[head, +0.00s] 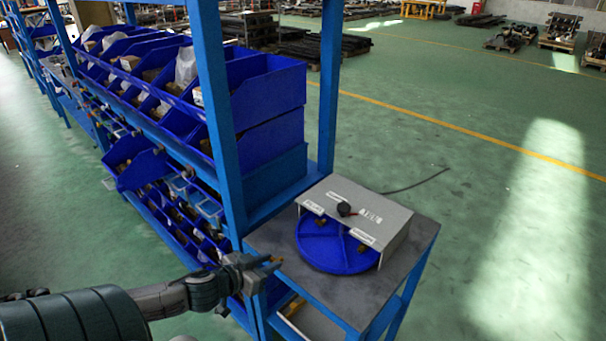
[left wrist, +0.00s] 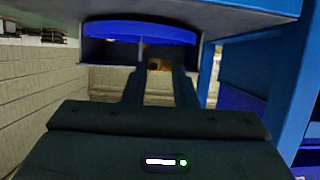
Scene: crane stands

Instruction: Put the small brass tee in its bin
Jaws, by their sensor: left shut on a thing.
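My left gripper (head: 266,264) is at the left edge of the small grey table, shut on a small brass piece (head: 277,259), held to the left of the round blue tray. The piece's exact shape is too small to make out. In the left wrist view, my left gripper's fingers (left wrist: 160,85) reach toward the brass piece (left wrist: 155,64). The divided round blue tray (head: 331,258) sits on the table, partly under a grey cover (head: 385,215) with white labels too small to read. It also shows in the left wrist view (left wrist: 140,32). My right gripper is not in view.
The table top (head: 385,287) is bare in front of the tray. A blue rack post (head: 219,130) and shelves of blue bins (head: 270,95) stand close on the left. Open green floor lies right.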

